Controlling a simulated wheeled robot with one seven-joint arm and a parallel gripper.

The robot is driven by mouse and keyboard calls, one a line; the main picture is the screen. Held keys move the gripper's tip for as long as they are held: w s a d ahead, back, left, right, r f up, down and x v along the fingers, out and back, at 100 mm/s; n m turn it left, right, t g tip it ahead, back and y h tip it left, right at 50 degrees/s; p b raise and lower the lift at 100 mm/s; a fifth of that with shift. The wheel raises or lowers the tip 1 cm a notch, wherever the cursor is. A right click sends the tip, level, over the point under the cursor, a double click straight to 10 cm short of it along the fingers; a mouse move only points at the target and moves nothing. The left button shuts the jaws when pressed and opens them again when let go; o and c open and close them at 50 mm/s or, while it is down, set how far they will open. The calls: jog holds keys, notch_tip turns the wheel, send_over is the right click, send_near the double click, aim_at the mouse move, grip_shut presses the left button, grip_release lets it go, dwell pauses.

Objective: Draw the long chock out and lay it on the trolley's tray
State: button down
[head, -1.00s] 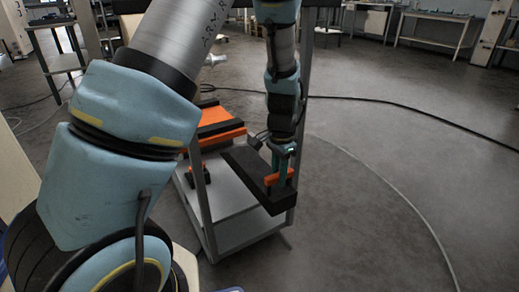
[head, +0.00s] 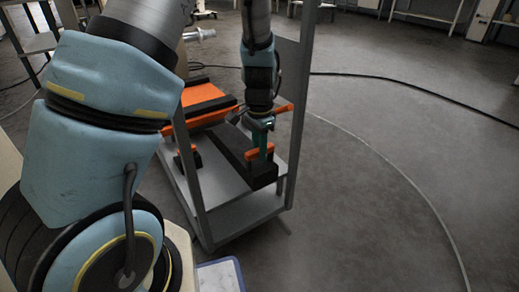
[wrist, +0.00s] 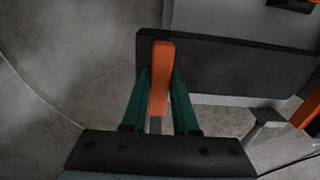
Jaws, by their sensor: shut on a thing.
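The long chock (head: 233,144) is a long black bar with an orange handle (head: 260,153) near its near end. My gripper (head: 262,143) is shut on that handle, with the bar below the fingers. In the wrist view the green fingers (wrist: 158,105) stand on both sides of the orange handle (wrist: 160,75), and the black bar (wrist: 240,65) runs off to the right. The trolley's grey tray (head: 225,186) lies under the bar in the head view. I cannot tell whether the bar touches it. In the wrist view the bar's left end reaches past the tray's edge.
A smaller black piece with orange (head: 188,158) sits at the tray's left. An orange and black part (head: 208,106) lies behind the tray. Grey trolley posts (head: 300,105) rise beside my gripper. The floor at right is clear except for cables.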

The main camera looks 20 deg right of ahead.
aim_at(259, 164)
notch_tip(259, 164, down, 5)
jog(key=b, duration=0.4)
jog(key=shift+w, duration=0.1)
jog(key=shift+w+a+r, duration=0.15)
jog(key=shift+w+a, duration=0.05)
jog(key=shift+w, duration=0.4)
jog(key=shift+w+a+f, duration=0.1)
jog(key=shift+w+a, duration=0.1)
jog(key=shift+w, duration=0.5)
jog(key=shift+w+a+f, duration=0.1)
jog(key=shift+w+a, duration=0.05)
jog(key=shift+w, duration=0.5)
jog(key=shift+w+a, duration=0.2)
jog(key=shift+w, duration=0.5)
jog(key=c, duration=0.6)
grip_release()
